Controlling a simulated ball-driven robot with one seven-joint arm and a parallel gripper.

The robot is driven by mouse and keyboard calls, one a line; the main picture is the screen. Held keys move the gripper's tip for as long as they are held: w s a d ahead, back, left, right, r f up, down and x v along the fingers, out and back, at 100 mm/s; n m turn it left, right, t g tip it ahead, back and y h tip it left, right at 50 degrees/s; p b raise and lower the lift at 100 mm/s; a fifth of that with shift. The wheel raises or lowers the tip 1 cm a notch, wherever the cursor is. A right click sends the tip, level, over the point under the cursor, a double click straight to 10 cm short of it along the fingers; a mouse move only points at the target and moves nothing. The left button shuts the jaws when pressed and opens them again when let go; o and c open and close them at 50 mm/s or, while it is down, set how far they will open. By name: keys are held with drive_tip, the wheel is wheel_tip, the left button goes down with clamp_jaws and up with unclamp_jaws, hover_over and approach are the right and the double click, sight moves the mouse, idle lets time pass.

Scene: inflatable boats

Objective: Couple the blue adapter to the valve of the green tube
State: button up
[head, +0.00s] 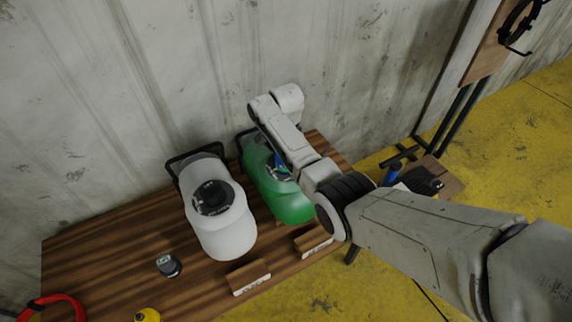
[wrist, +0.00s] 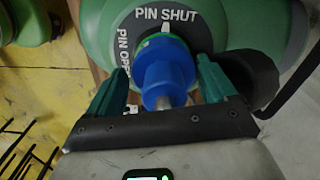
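The green tube (head: 284,200) lies on the wooden bench, partly hidden behind my arm in the head view. In the wrist view its green surface (wrist: 98,22) surrounds a dark grey valve collar (wrist: 172,16) lettered "PIN SHUT". The blue adapter (wrist: 166,76) is at the valve, its far end against or just over the valve centre, where a little bright green shows. I cannot tell whether it is locked. My gripper (wrist: 162,66) has its teal fingers on either side of the adapter, with gaps visible, so it looks open. In the head view only a bit of blue (head: 278,162) shows.
A white tube (head: 228,232) with a dark valve collar lies left of the green one. A small dark cap (head: 168,265), a yellow item (head: 147,315) and a red ring (head: 62,300) are at the front left. A low stand with a pump (head: 394,172) is at right.

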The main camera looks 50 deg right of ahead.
drive_tip(key=shift+w+r, duration=0.1)
drive_tip(key=shift+w, duration=0.1)
drive_tip(key=shift+w+r, duration=0.1)
drive_tip(key=shift+r, duration=0.1)
wheel_tip(320, 180, up, 9)
drive_tip(key=shift+r+b, duration=0.1)
drive_tip(key=shift+b, duration=0.35)
drive_tip(key=shift+s+r, duration=0.25)
drive_tip(key=shift+r, duration=0.2)
drive_tip(key=shift+f, duration=0.1)
